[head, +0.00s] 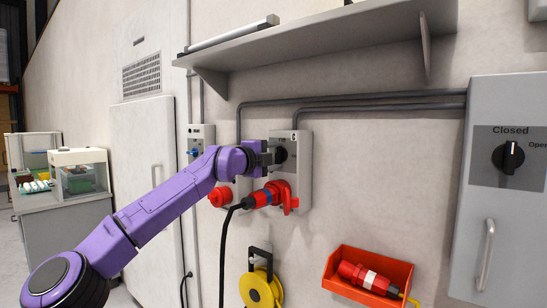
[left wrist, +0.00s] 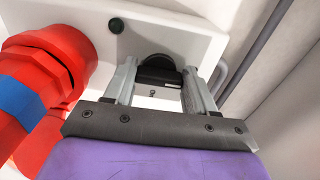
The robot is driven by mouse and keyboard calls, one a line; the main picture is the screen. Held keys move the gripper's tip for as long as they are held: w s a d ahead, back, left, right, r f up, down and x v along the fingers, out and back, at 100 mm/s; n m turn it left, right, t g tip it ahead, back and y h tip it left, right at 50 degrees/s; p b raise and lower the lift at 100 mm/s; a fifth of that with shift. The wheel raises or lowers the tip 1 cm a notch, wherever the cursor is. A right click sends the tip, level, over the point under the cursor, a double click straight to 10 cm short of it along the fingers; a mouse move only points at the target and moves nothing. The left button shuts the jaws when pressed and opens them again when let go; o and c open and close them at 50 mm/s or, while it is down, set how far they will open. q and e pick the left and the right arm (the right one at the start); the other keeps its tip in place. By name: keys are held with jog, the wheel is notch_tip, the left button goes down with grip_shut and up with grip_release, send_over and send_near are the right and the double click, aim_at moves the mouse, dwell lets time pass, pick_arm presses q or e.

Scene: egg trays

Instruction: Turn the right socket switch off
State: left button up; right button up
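The right socket box (head: 305,165) is a grey box on the wall. A red and blue plug (head: 268,196) sits in its red socket, and it fills the left side of the left wrist view (left wrist: 45,75). The black switch knob (head: 283,153) is on the box above the plug, partly hidden by my gripper. My left gripper (head: 270,154) is at this knob. In the left wrist view its two fingers stand apart on either side of the black knob handle (left wrist: 158,76); firm contact cannot be made out. My right gripper is out of view.
A second socket box (head: 201,140) with a blue switch is to the left. A shelf (head: 325,50) juts out above. A red bin (head: 368,270) and a yellow reel (head: 260,288) hang below. A grey cabinet (head: 515,225) stands at the right. A black cable hangs from the plug.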

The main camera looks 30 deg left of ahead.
pick_arm(q)
jog(key=o, duration=0.4)
jog(key=shift+s+f, duration=0.1)
jog(key=shift+s, duration=0.1)
jog(key=s+b, duration=0.1)
jog(key=s, duration=0.2)
jog(key=s+b, duration=0.2)
jog(key=s, duration=0.1)
jog(key=s+b, duration=0.2)
jog(key=s, duration=0.2)
jog(key=shift+a, duration=0.4)
jog(key=shift+d, duration=0.1)
